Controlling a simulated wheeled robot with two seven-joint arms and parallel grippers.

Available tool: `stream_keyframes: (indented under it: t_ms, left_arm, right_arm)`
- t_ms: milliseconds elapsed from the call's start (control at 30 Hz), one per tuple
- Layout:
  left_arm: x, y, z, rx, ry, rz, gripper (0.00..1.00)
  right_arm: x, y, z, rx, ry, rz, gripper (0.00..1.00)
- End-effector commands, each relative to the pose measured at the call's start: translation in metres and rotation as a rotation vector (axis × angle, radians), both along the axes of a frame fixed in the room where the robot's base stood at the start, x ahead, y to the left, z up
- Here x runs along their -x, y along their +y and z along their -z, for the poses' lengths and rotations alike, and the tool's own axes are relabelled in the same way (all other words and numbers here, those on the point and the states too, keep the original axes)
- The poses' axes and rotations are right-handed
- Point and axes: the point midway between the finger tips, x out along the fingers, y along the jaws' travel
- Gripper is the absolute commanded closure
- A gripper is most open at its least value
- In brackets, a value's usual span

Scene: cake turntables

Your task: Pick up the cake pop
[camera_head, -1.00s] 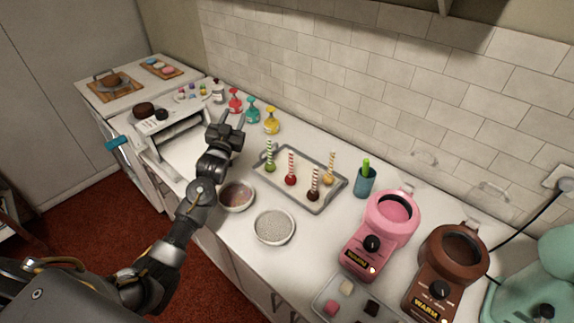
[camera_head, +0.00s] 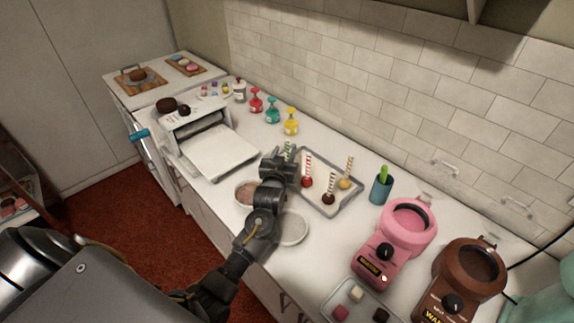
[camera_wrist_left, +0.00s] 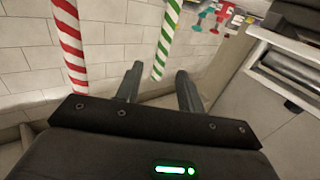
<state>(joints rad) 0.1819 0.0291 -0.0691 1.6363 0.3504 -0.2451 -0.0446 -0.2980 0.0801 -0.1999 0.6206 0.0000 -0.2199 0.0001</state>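The cake pops stand stick-up on a grey tray (camera_head: 325,208). They are a red one (camera_head: 307,181), a dark brown one (camera_head: 328,198), a yellow one (camera_head: 345,183) and one with a green-striped stick (camera_head: 288,147), its ball hidden by my left gripper (camera_head: 284,166). My left gripper is at the tray's left side. In the left wrist view its fingers (camera_wrist_left: 157,82) are apart and nothing is seen held. The green-striped stick (camera_wrist_left: 166,40) appears beyond the gap between the fingertips; I cannot tell contact. A red-striped stick (camera_wrist_left: 70,45) is left. My right gripper is not in view.
Two bowls, one (camera_head: 245,192) and another (camera_head: 294,231), are near my left arm. A teal cup (camera_head: 381,189), a pink melter (camera_head: 388,250) and a brown melter (camera_head: 455,290) stand right of the tray. A white printer (camera_head: 215,152) and coloured bottles (camera_head: 273,112) are left and behind.

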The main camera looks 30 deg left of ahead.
Motion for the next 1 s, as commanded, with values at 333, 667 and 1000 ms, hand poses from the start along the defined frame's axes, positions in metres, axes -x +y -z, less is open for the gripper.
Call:
stream_keyframes:
  t_ms: [333, 667, 1000]
  left_arm:
    - [-0.024, 0.006, -0.006, -0.001, -0.001, -0.001, 0.62]
    - [-0.058, 0.014, -0.003, 0.0, -0.001, 0.0, 0.62]
    - [-0.059, 0.015, -0.001, 0.0, -0.001, 0.0, 0.71]
  right_arm:
    - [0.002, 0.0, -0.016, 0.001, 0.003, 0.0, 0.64]
    - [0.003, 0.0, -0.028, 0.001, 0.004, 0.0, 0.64]
    - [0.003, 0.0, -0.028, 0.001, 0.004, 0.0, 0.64]
